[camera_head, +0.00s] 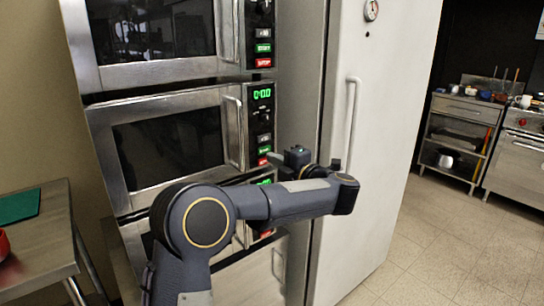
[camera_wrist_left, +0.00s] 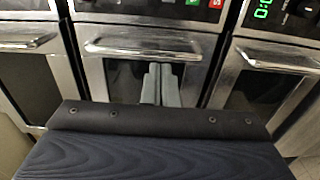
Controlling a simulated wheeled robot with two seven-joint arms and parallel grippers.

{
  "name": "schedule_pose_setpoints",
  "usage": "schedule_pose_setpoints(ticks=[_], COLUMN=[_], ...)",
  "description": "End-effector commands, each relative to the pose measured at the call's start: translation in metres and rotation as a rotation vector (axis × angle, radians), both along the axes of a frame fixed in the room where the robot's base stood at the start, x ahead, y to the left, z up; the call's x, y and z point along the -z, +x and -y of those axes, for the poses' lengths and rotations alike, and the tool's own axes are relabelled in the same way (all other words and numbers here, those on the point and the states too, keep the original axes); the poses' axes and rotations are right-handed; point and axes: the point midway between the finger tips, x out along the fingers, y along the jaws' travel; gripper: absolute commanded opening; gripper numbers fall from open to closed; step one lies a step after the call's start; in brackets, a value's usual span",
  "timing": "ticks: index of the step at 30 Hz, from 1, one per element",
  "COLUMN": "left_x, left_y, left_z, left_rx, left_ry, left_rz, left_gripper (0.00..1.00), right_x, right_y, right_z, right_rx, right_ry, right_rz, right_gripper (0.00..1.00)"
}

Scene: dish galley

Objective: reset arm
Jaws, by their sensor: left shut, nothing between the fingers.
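My left arm reaches in from the bottom of the head view and bends across the front of the stacked ovens. My left gripper (camera_head: 276,159) is in front of the right side of the stack, near the control panels, and partly hidden by my own wrist. In the left wrist view the two grey fingers (camera_wrist_left: 160,84) lie side by side, shut and empty, in front of an oven door. I cannot tell whether they touch it. My right gripper is in neither view.
A middle oven (camera_head: 170,148) sits under an upper oven (camera_head: 150,42). A tall white door (camera_head: 385,130) with a vertical handle (camera_head: 352,125) stands right of them. A steel table (camera_head: 45,255) is at lower left. Open tiled floor (camera_head: 440,250) lies at right.

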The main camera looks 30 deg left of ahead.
Motion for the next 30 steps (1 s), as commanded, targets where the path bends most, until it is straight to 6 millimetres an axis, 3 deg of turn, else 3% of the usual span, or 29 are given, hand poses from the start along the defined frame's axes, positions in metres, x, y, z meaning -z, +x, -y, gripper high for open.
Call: schedule_pose_setpoints(ticks=[8,11,14,16,19,23,26,30], left_x=[-0.006,-0.028,-0.065,-0.091,-0.112,-0.109,-0.084,-0.026], left_y=[-0.001,0.002,0.005,0.002,-0.014,-0.054,-0.101,-0.184], left_z=[0.003,-0.001,0.001,0.009,0.031,0.068,0.095,0.122], left_rx=[0.019,0.118,0.313,0.486,0.738,1.043,1.260,1.533], left_ry=[0.007,0.038,0.108,0.181,0.295,0.433,0.521,0.595], left_rz=[0.003,0.008,0.000,-0.032,-0.118,-0.289,-0.463,-0.754], left_gripper=[0.00,0.00,0.00,0.00,0.00,0.00,0.00,0.00], right_x=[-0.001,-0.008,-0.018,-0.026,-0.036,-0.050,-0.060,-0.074], right_y=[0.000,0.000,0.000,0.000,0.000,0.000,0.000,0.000], right_z=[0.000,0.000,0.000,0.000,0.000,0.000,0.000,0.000], right_rx=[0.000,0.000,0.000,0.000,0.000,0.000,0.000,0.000], right_ry=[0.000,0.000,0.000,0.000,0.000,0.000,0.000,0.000], right_rz=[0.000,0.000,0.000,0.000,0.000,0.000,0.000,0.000], right_gripper=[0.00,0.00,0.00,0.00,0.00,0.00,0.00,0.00])
